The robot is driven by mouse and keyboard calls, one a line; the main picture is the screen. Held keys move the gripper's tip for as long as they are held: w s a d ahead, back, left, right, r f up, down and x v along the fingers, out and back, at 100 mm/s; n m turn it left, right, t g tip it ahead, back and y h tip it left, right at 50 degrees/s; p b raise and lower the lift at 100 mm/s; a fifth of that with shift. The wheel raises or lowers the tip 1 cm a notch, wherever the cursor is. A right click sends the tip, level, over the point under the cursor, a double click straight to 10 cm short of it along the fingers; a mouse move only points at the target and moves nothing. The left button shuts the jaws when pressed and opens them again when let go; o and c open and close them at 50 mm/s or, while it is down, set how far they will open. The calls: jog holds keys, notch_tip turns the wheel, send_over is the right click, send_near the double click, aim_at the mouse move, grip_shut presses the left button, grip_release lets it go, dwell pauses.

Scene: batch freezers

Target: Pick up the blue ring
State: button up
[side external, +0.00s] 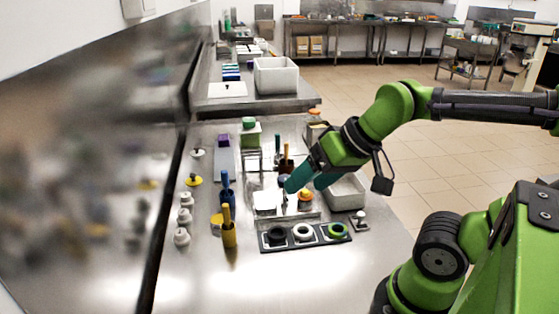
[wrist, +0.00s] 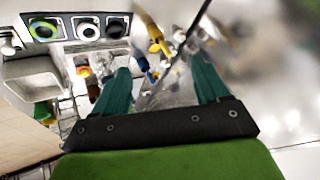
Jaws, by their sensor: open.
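I cannot make out a blue ring for certain in either view. A small bluish shape (side external: 284,180) shows beside my fingertips in the side view, too small and partly covered to tell what it is. My gripper (side external: 305,183) has teal fingers and hangs over the middle of the steel bench, tilted down to the left. In the wrist view my gripper (wrist: 160,65) is open, its fingers wide apart with nothing held between them. A dark tray (side external: 305,243) in front holds a black ring (side external: 276,235), a white ring (side external: 303,232) and a green ring (side external: 338,230).
A blue holder (side external: 227,188) and a yellow holder (side external: 229,234) stand left of my gripper. White knobbed pieces (side external: 182,237) line the wall side. A grey bin (side external: 345,193) is right of my fingers. The front of the bench is clear.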

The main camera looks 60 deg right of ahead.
jog(key=shift+o, duration=0.3)
jog(key=n+g+h, duration=0.2)
jog(key=n+g, duration=0.5)
jog(key=n, duration=0.2)
send_over(338, 224)
jog(key=a, duration=0.2)
notch_tip(338, 224, down, 7)
jog(key=f, duration=1.6)
jog(key=shift+s+d+f, duration=0.2)
jog(key=shift+s+f, duration=0.15)
jog(key=shift+f, duration=0.05)
